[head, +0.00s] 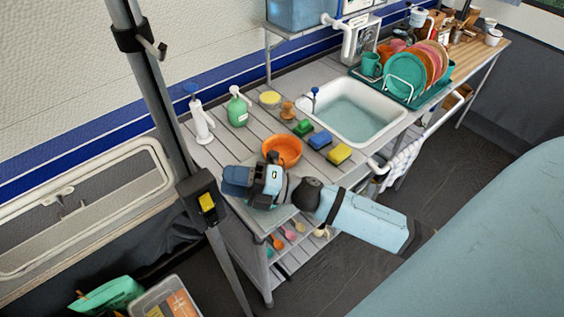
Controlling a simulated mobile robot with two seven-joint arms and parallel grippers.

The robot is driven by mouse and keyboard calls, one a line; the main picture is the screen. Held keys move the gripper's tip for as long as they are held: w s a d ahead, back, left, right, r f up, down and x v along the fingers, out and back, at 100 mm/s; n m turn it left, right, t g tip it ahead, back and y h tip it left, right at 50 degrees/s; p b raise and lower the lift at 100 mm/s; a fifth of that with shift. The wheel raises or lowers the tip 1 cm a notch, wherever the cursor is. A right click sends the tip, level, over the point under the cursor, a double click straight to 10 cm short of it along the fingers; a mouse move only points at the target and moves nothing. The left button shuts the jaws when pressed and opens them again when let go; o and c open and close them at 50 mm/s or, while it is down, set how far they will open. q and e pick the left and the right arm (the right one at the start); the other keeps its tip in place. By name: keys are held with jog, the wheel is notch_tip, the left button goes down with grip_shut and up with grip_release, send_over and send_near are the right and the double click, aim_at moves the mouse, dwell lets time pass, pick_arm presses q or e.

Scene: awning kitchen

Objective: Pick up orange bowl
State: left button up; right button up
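The orange bowl (284,147) sits upright on the slatted counter, left of the sink. My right gripper (240,181) reaches in from the right, over the counter's near edge. It is just in front of the bowl and to its lower left in the picture. The wrist covers part of the bowl's near side. I cannot tell whether the gripper touches the bowl, and its finger gap does not show clearly. My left gripper is out of view.
Green, blue and yellow sponges (339,153) lie right of the bowl, beside the sink (352,112). A green soap bottle (237,110) and a white pump bottle (201,122) stand behind left. A dark pole (168,100) rises at the left. Shelves with utensils lie below.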

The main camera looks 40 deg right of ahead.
jog(key=n+g+y+b, duration=0.2)
jog(key=n+g, duration=0.5)
jog(key=n, duration=0.3)
jog(key=n+g+h+b, duration=0.3)
jog(key=n+h+b, duration=0.5)
jog(key=n+h, duration=0.9)
send_near(295, 159)
jog(key=shift+m+h, duration=0.9)
jog(key=f, duration=0.1)
jog(key=w+a+f, duration=0.1)
jog(key=f, duration=0.3)
jog(key=shift+w+a+f, duration=0.1)
jog(key=shift+w+a, duration=0.1)
jog(key=shift+a, duration=0.1)
jog(key=x, duration=0.4)
jog(key=shift+w+a+f, duration=0.1)
jog(key=shift+f, duration=0.25)
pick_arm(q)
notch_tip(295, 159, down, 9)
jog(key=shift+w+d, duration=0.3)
pick_arm(e)
grip_shut()
